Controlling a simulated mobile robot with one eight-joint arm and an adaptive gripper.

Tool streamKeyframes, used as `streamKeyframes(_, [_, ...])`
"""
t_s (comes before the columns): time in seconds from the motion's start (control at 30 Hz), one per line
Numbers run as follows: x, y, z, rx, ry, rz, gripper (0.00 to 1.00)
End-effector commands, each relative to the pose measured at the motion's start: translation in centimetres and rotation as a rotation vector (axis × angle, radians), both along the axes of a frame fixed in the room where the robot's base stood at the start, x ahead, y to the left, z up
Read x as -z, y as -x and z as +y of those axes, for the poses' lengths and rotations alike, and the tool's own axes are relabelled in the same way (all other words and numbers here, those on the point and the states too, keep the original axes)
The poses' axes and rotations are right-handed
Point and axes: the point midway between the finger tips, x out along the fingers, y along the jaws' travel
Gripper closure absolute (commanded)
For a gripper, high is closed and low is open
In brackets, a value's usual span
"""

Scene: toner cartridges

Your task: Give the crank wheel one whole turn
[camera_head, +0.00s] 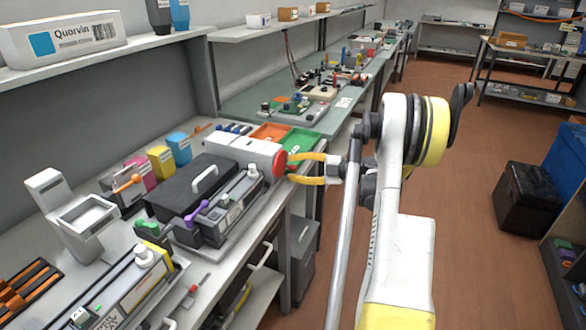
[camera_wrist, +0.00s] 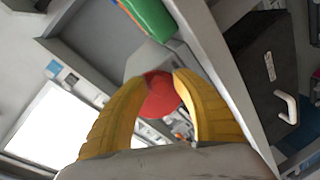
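A red round end piece (camera_head: 279,162) sits on the right end of a white horizontal body (camera_head: 238,150) on the bench; I cannot tell for sure that it is the crank wheel. My gripper (camera_head: 291,168) has its yellow curved fingers apart, their tips right at the red piece's face. In the wrist view the red piece (camera_wrist: 160,98) shows between the fingers of my gripper (camera_wrist: 164,74), which cover parts of its sides. Whether the tips touch it cannot be told. No crank handle is visible on it.
A black case with a white handle (camera_head: 203,180) and a grey unit with a purple lever (camera_head: 228,208) stand in front of the white body. Green (camera_head: 300,141) and orange (camera_head: 268,131) trays lie behind. The floor to the right is mostly open.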

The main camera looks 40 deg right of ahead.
Motion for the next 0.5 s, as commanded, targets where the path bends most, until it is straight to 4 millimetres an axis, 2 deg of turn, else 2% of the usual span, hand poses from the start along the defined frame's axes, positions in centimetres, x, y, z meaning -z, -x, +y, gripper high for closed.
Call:
streamKeyframes(0.33, [0.0, 0.1, -0.1, 0.001, 0.0, 0.0, 0.57])
streamKeyframes(0.5, [-0.3, 1.7, -1.1, 0.004, 0.001, 0.0, 0.57])
